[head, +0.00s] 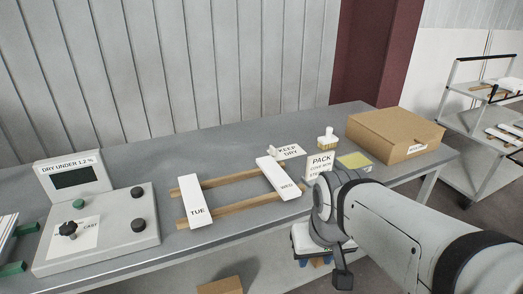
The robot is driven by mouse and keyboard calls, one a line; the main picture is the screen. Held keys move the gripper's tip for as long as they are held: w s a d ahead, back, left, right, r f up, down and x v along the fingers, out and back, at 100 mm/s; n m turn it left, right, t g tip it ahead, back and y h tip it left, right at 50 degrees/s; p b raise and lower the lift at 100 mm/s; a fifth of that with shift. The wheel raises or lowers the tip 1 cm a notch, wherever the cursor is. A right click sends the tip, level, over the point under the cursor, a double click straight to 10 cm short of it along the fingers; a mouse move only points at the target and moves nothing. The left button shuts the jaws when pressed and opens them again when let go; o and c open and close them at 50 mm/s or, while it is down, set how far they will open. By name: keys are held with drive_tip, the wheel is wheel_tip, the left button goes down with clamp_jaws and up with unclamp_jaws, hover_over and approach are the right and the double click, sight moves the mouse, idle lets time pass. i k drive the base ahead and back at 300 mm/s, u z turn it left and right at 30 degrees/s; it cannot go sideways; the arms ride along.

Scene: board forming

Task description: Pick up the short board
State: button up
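Two white boards lie across a pair of wooden rails on the grey bench. One, marked TUE (197,203), is at the left; the other, marked WED (278,177), is at the right. They look close in length, and I cannot tell from here which is the short board. My arm reaches in from the lower right. The dark end of my gripper (343,277) hangs at the bench's front edge, to the right of both boards and apart from them. Its fingers are mostly hidden, so its opening is unclear.
A control box (105,232) with knobs stands at the left, below a display (74,177). A PACK sign (320,165), a brush (327,139), a yellow-topped pad (354,162) and a cardboard box (394,135) stand at the right. A loaded cart (463,112) is beyond.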

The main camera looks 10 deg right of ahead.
sight(285, 187)
drive_tip(key=u, duration=0.05)
drive_tip(key=i, duration=0.95)
drive_tip(key=z, duration=0.1)
